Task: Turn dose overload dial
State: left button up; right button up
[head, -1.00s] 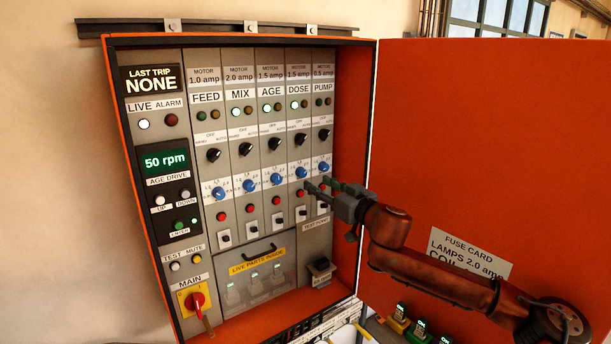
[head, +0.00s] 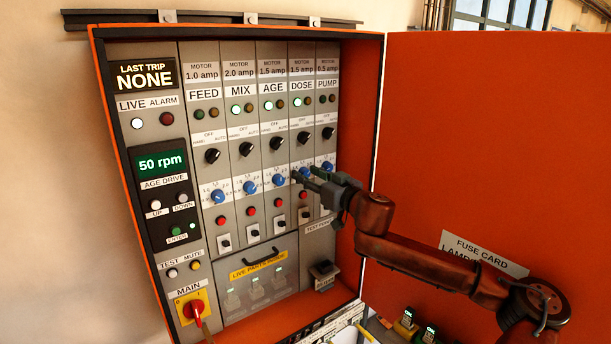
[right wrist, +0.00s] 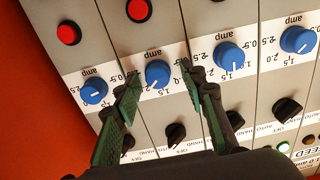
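The dose overload dial (head: 304,173) is a blue knob in the DOSE column of the open orange cabinet. In the right wrist view, the dose dial (right wrist: 158,74) appears inverted, with its white mark by the 1.5 on the amp scale. My right gripper (head: 302,179) is at this dial, partly covering it in the head view. The right gripper (right wrist: 161,86) is open in the wrist view, one green-padded finger on each side of the dial. I cannot tell whether either finger touches it. My left gripper is not in view.
The neighbouring AGE dial (right wrist: 229,57) and PUMP dial (right wrist: 95,90) stand close outside the fingers. Black selector knobs (head: 304,138) sit above the dials and red buttons (head: 278,202) below. The orange door (head: 480,140) stands open at the right, behind my right arm.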

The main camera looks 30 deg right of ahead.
jog(key=shift+d, duration=0.1)
jog(key=c, duration=0.3)
grip_shut()
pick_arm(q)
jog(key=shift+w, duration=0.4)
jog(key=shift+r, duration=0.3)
pick_arm(e)
jog(key=shift+n, duration=0.4)
jog(key=n+p, duration=0.3)
jog(key=n, duration=0.1)
jog(key=shift+n, duration=0.3)
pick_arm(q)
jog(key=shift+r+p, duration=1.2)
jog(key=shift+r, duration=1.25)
pick_arm(e)
jog(key=shift+n, duration=2.2)
